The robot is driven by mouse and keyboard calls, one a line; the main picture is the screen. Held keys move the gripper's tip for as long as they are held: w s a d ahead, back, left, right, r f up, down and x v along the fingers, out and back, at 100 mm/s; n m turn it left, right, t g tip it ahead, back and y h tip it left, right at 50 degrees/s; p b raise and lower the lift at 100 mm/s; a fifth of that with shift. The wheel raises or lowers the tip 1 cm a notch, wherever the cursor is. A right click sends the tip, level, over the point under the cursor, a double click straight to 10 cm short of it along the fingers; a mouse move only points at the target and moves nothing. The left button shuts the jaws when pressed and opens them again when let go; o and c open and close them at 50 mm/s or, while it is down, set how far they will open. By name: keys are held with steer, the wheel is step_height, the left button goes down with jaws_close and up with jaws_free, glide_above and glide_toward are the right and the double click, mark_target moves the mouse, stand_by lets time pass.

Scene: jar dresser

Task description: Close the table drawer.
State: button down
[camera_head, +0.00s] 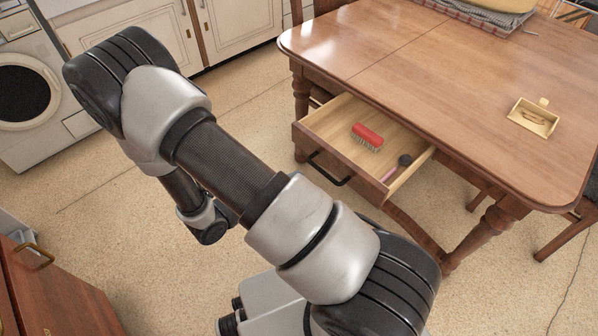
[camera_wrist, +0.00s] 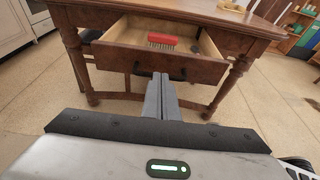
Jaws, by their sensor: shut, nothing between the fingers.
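The table drawer (camera_head: 341,176) is pulled out from under the wooden table (camera_head: 440,70), with a black bar handle (camera_head: 329,170) on its front. A red brush (camera_head: 367,137) and a small dark-headed item with a pink handle (camera_head: 398,167) lie in it. In the wrist view the drawer front (camera_wrist: 125,61) is ahead, with the red brush (camera_wrist: 162,41) inside. My gripper (camera_wrist: 161,78) is shut and empty, its fingers pointing at the middle of the drawer front. Its tips overlap the handle area in the picture; I cannot tell if they touch. The head view does not show the fingers.
A small cream tray (camera_head: 533,117) sits on the tabletop, and a grey folded cloth (camera_head: 470,12) lies at its back. A table leg (camera_wrist: 77,62) stands left of the drawer, another (camera_wrist: 232,75) right. A washing machine (camera_head: 28,95) is at far left.

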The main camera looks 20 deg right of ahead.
steer(key=b, duration=0.2)
glide_toward(333, 156)
steer(key=x, duration=0.5)
steer(key=shift+f, duration=0.25)
steer(key=shift+w+d, duration=0.15)
steer(key=shift+d, duration=0.35)
